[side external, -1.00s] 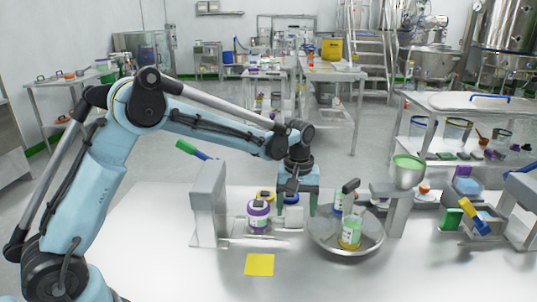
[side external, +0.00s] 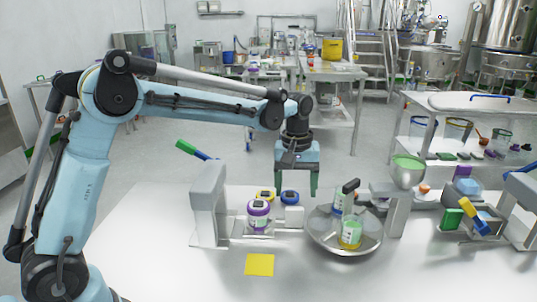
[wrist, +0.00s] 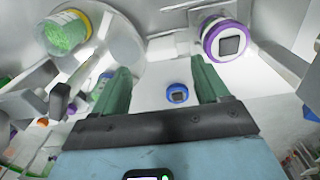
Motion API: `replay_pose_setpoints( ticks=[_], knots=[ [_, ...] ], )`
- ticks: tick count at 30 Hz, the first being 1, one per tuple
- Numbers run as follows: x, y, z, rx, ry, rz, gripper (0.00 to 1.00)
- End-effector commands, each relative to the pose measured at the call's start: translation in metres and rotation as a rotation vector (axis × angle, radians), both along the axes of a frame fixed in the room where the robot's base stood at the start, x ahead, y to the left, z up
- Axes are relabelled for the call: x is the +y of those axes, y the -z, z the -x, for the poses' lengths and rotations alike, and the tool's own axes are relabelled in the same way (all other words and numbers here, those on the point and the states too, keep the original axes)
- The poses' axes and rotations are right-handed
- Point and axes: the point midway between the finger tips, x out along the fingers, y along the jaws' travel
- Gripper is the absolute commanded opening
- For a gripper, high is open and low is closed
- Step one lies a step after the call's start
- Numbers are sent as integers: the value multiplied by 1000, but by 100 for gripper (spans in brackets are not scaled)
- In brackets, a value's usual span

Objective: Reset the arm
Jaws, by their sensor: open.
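My gripper (side external: 297,182) hangs pointing down above the back part of the white table (side external: 160,240). Its two green fingers are apart with nothing held between them; the wrist view shows my gripper (wrist: 162,85) with a small blue-capped container (wrist: 177,93) beyond the gap. In the side view this blue container (side external: 289,198) stands below the fingers, clear of them.
A grey stand (side external: 208,205) is at left, a bowl of green material (side external: 408,168) at right. A yellow square (side external: 260,264) lies at the front, with bare table around it.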

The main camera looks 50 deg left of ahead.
Motion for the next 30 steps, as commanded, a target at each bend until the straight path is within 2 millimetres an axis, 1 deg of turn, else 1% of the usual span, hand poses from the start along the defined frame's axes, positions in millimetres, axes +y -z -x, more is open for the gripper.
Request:
replay_pose_setpoints(
  ticks=[1,6,10,15,20,24,27,30],
  knots=[
    [1,-7,7,-20,24,-1,74],
    [2,-30,36,-115,144,-13,74],
    [3,-43,61,-192,241,-31,74],
    [4,-50,95,-291,364,-66,74],
    [5,-49,127,-380,480,-111,74],
    [5,-42,152,-455,574,-158,74],
    [6,-34,166,-500,633,-192,74],
    [6,-28,175,-533,677,-220,74]
  ],
)
